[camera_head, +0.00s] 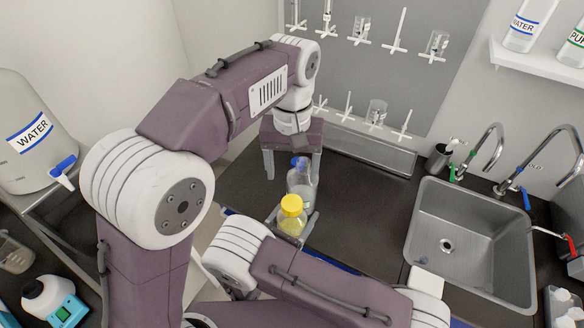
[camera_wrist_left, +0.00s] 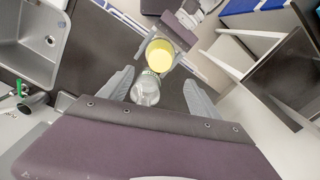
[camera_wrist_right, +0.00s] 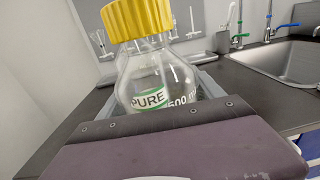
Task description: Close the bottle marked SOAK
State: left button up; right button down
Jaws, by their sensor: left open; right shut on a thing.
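A clear bottle with a yellow cap (camera_head: 291,207) is held by my right gripper (camera_head: 293,220), which is shut on it. In the right wrist view this bottle (camera_wrist_right: 150,72) shows a green PURE label and the yellow cap over its neck. Just behind it in the head view stands clear glassware with a blue part at its top (camera_head: 301,186). My left gripper (camera_head: 292,172) is open, pointing down with its fingers either side of this glassware. The left wrist view shows clear glass (camera_wrist_left: 146,92) and the yellow cap (camera_wrist_left: 160,55) between the fingers. I cannot read SOAK on any label.
A steel sink (camera_head: 470,240) with taps lies to the right. A large WATER container (camera_head: 28,125) stands at the left. A pegboard (camera_head: 370,60) with glassware is on the back wall. The dark counter (camera_head: 365,205) between bottles and sink is clear.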

pick_arm(q)
jog(key=shift+r, duration=0.2)
dwell(0.4)
jog(key=s+a+f+n, duration=0.1)
jog(key=a+f, duration=1)
jog(key=a, duration=0.2)
pick_arm(e)
jog(key=shift+r, duration=0.1)
pick_arm(q)
jog(key=s+a+f+n+t, duration=0.1)
jog(key=s+a+f, duration=0.6)
jog(key=shift+s+a+f, duration=0.15)
jog(key=shift+s+a, duration=0.1)
jog(key=shift+s, duration=0.1)
